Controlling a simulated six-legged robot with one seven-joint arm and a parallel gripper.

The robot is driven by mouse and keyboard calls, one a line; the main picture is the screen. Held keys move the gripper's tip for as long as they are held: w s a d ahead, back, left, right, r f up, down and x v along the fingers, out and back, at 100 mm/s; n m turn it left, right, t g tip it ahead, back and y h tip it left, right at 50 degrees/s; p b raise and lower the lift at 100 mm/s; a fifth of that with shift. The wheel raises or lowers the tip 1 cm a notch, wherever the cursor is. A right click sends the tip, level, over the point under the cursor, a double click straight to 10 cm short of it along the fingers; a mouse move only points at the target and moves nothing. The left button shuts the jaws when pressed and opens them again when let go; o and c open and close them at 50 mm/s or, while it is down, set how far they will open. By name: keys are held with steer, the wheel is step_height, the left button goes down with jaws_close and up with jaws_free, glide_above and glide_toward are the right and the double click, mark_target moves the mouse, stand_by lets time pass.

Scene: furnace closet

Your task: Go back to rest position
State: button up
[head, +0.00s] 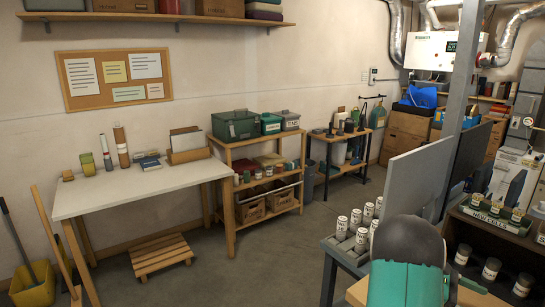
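A dark grey rounded part with a teal block below it, apparently part of my own arm, shows at the lower right of the head view. I see no gripper fingertips, so my gripper is not in view. The task names no object. Just behind this arm part, several white-labelled canisters (362,232) stand on a grey-blue bench (345,254).
A grey post (462,105) and an upright grey panel (414,180) rise by the bench. A dark shelf (495,232) with jars and a "NEW CELLS" tray (497,217) is at right. A white table (140,187) stands left. The middle floor (270,255) is clear.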

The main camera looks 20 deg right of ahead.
steer(key=w+a+r+m+t+y, duration=0.1)
steer(key=w+a+r+t, duration=0.2)
steer(key=a, duration=0.6)
steer(key=w+a+r+m+t+y, duration=0.2)
steer(key=a+r+t, duration=0.15)
steer(key=a, duration=0.55)
steer(key=w+a+r+m+t+y, duration=0.1)
steer(key=w+a+r+t, duration=0.25)
steer(key=a, duration=0.55)
steer(key=s+a+r+t+y, duration=0.1)
steer(key=a+t, duration=0.2)
steer(key=a, duration=0.5)
steer(key=s+a+r+m+t+y, duration=0.1)
steer(key=s+a+t+y, duration=0.1)
steer(key=a, duration=0.7)
steer(key=s+a+r+t+y, duration=0.1)
steer(key=a+t+y, duration=0.1)
steer(key=a, duration=0.6)
steer(key=shift+s+a+r+m+t, duration=0.15)
steer(key=shift+a+r+m+t, duration=0.2)
steer(key=shift+t, duration=0.45)
steer(key=shift+d, duration=0.15)
